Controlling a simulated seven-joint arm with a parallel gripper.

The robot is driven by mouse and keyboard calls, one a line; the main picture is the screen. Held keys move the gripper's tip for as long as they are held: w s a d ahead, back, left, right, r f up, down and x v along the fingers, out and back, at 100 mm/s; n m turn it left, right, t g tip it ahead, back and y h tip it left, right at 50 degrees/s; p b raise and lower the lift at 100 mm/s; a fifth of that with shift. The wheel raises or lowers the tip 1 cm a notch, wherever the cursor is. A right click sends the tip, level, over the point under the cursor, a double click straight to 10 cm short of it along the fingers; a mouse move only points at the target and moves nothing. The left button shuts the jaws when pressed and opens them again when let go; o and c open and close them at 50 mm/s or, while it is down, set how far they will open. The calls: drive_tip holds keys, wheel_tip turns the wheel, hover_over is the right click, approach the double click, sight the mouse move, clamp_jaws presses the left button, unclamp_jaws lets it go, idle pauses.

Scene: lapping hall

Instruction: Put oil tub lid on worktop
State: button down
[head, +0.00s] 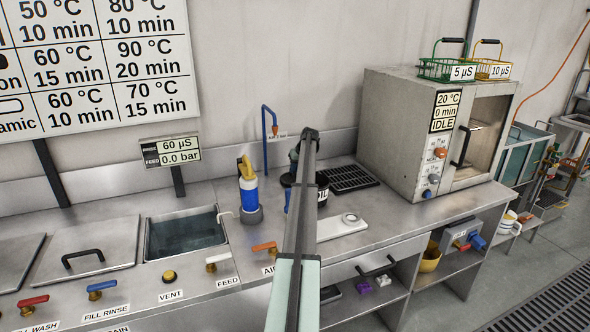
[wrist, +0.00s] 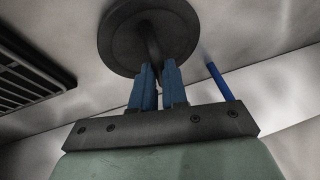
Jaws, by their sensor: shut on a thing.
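The oil tub lid (wrist: 120,30) is a dark round disc with a thin handle in the middle, at the top of the wrist view. My gripper (wrist: 158,70) is shut on this handle with its blue fingers, and the disc lies beyond the fingertips. In the head view my arm hides most of the oil tub (head: 322,190); part of its white OIL label shows at the arm's right edge. I cannot make out the lid for sure in the head view. The steel worktop (head: 235,262) runs beneath my arm.
A black drain grate (head: 350,178) lies right of the tub, before the grey oven (head: 400,130). A white tray (head: 340,227) lies in front. A blue-and-white bottle (head: 249,195) and the open water basin (head: 185,235) are at left. A blue pipe (head: 266,140) stands behind.

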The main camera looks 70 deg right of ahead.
drive_tip(key=c, duration=1.1)
unclamp_jaws()
drive_tip(key=shift+f, duration=0.1)
drive_tip(key=shift+c, duration=0.2)
drive_tip(key=v, duration=1.2)
